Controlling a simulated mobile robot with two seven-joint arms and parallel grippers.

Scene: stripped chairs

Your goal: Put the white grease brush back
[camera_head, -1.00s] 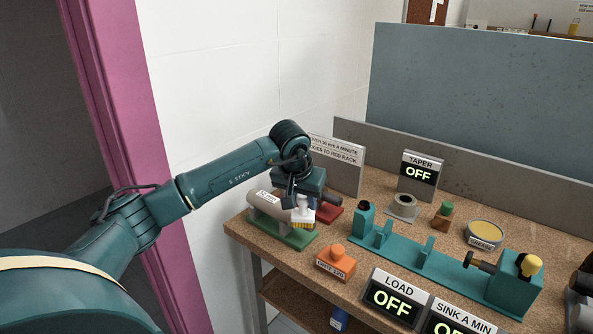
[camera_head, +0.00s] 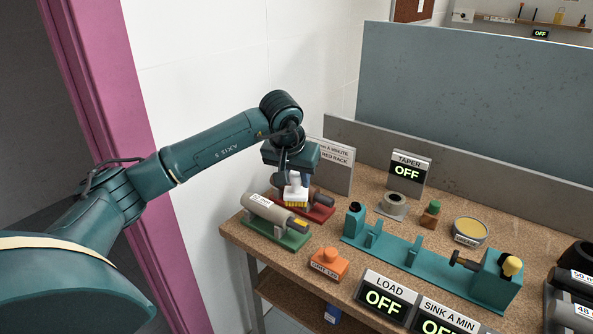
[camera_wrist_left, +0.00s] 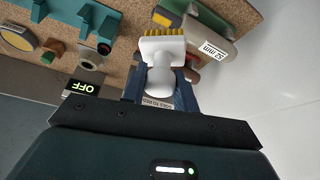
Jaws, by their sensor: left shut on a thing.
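The white grease brush (camera_head: 296,194) has yellow bristles pointing down. My left gripper (camera_head: 293,178) is shut on its white handle and holds it above the red rack (camera_head: 318,212) at the back left of the bench. In the left wrist view the brush (camera_wrist_left: 163,52) sits between the fingers of my left gripper (camera_wrist_left: 160,90), with its bristles facing away from the palm. The round grease tin (camera_head: 470,230), with yellow grease inside, stands right of the middle; it also shows in the left wrist view (camera_wrist_left: 16,38). My right gripper is not in view.
A grey cylinder (camera_head: 272,212) lies on a green rack (camera_head: 278,234) just in front. An orange block (camera_head: 329,262), a teal fixture (camera_head: 398,254), a tape-like ring (camera_head: 395,204) and LOAD (camera_head: 385,300) and TAPER (camera_head: 408,170) displays stand on the cork-coloured bench. A sign stands behind the red rack.

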